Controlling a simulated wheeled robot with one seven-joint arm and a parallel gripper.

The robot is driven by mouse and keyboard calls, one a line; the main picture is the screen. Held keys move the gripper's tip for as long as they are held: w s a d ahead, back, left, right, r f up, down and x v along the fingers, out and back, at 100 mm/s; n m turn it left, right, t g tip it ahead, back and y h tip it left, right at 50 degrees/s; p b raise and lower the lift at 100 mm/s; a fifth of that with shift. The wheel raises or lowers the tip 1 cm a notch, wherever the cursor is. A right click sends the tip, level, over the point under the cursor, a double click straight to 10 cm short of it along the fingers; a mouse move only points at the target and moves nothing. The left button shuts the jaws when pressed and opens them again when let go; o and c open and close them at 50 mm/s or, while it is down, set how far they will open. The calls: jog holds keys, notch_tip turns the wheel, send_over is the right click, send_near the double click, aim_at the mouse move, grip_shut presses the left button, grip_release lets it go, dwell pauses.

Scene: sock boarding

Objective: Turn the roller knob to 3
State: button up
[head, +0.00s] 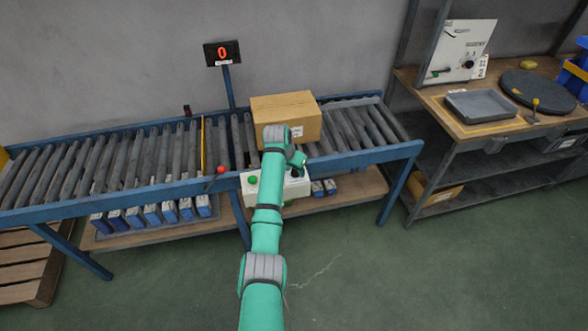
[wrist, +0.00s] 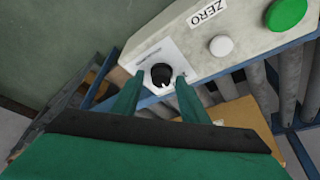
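The roller knob (wrist: 161,73) is black and round with a small white mark on its lower edge in the wrist view. It sits on a white plate of the pale control box (head: 262,190) at the front of the roller conveyor. My gripper (wrist: 160,77) is open, its two green fingers apart on either side of the knob, with a gap visible on both sides. Whether the fingertips reach down around the knob cannot be told. In the head view my arm covers part of the box. The display (head: 222,53) above the conveyor reads 0.
The box also carries a white button (wrist: 221,45) beside a ZERO label and a green button (wrist: 285,14). A cardboard carton (head: 287,115) stands on the rollers behind my wrist. A red-tipped lever (head: 221,170) stands left of the box. A workbench (head: 437,92) is at the right.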

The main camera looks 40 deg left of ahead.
jog(key=c, duration=0.8)
jog(key=shift+o, duration=0.2)
jog(key=shift+s, duration=0.1)
jog(key=shift+a+m, duration=0.1)
jog(key=shift+m, duration=0.3)
jog(key=m+h, duration=0.1)
jog(key=m, duration=0.1)
jog(key=m+h, duration=0.1)
jog(key=m, duration=0.1)
jog(key=shift+a+g, duration=0.2)
jog(key=shift+g, duration=0.1)
jog(key=shift+a+m+g+h, duration=0.1)
jog(key=shift+m+g+h, duration=0.35)
jog(key=shift+m, duration=1.55)
jog(key=o, duration=1)
jog(key=shift+o, duration=0.2)
